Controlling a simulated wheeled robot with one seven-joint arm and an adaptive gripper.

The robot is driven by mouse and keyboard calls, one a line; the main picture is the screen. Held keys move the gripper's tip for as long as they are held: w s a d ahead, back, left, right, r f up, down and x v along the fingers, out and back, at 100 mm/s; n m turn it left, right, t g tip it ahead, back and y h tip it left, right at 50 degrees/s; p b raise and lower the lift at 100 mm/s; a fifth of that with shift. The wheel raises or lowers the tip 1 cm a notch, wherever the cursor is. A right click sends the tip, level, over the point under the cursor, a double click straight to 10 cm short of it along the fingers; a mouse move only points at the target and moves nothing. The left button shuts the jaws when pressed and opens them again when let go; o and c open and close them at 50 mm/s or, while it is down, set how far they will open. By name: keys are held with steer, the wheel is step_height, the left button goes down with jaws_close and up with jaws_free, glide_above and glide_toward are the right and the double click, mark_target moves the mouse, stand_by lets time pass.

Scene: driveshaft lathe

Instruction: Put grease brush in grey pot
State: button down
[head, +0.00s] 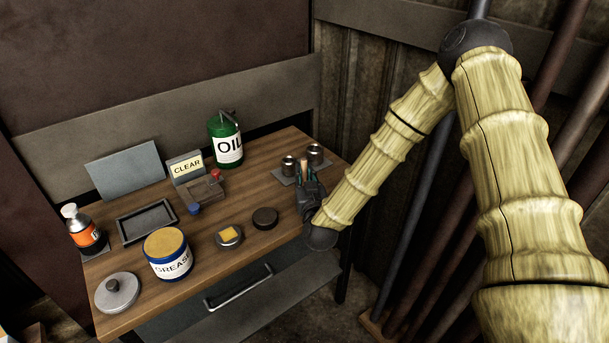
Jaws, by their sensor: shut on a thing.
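My gripper (309,182) is at the right end of the wooden bench, just in front of two small grey metal pots. It is shut on a thin upright piece with a pale wooden tip (303,167), which looks like the grease brush. The fingers hide most of it, and I cannot see its bristles. The left grey pot (288,166) and the right grey pot (315,155) stand on a grey pad (284,178). The brush tip shows between the pots in the picture; whether it touches either one I cannot tell.
On the bench (205,280) are a grease tub (168,262), its lid (117,292), a small tin (229,236), a dark disc (265,218), a tray (147,222), an orange-labelled bottle (86,236), a CLEAR sign (187,167) and an oil can (228,146). Pipes stand at right.

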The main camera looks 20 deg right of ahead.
steer(key=c, duration=1.4)
jaws_free()
steer(key=shift+o, duration=0.2)
steer(key=shift+r, duration=0.1)
steer(key=s+a+b, duration=0.2)
steer(key=s+b, duration=0.1)
steer(key=s, duration=0.9)
steer(key=s+a+f+n+g+y, duration=0.15)
steer(key=s+f+g, duration=0.3)
steer(key=f, duration=0.55)
steer(key=s+a+f+g+y, duration=0.1)
steer(key=s+f+g+y, duration=0.15)
steer(key=s+f, duration=0.6)
steer(key=s+d+f+g+h, duration=0.1)
steer(key=s+d+f+g, duration=0.1)
steer(key=s+f+g, duration=0.3)
steer(key=s+d+f+g, duration=0.2)
steer(key=s+f+g, duration=0.3)
steer(key=s+f, duration=0.6)
steer(key=s, duration=0.7)
steer(key=shift+d+g+h, duration=0.15)
steer(key=shift+g+h, duration=0.25)
steer(key=shift+s+m, duration=0.1)
steer(key=shift+m, duration=0.15)
